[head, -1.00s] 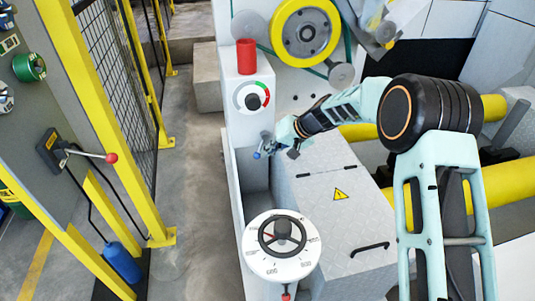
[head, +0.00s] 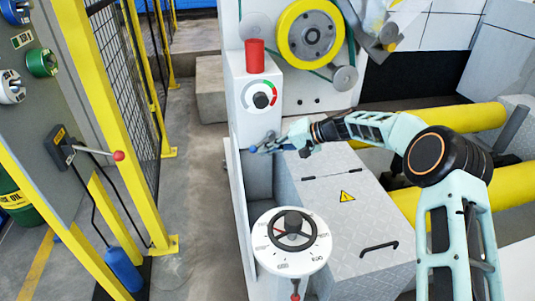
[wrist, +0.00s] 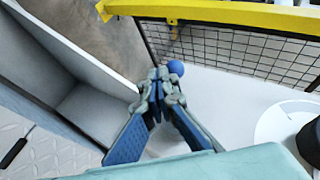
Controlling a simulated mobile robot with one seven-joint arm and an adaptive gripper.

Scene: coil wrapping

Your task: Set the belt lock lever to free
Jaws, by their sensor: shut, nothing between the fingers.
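My gripper (wrist: 158,76) is shut and empty, its blue-padded fingertips together. In the head view my gripper (head: 268,147) is at the left side of the white machine housing, below the small gauge. A blue ball knob (wrist: 176,67) shows just beyond and right of the fingertips in the wrist view; I cannot tell whether they touch. The ball (head: 253,149) also shows at the fingertips in the head view. Its stem is hidden, and I cannot read any lock marking. A separate red-knobbed lever (head: 118,155) sticks out from the grey panel on the left, far from my gripper.
A red cylinder (head: 255,56) stands above the gauge (head: 260,97). A large round dial (head: 291,240) with a handwheel stands in front. A plated box (head: 345,225) lies under my arm. A yellow-framed mesh fence (head: 128,80) borders the floor aisle on the left.

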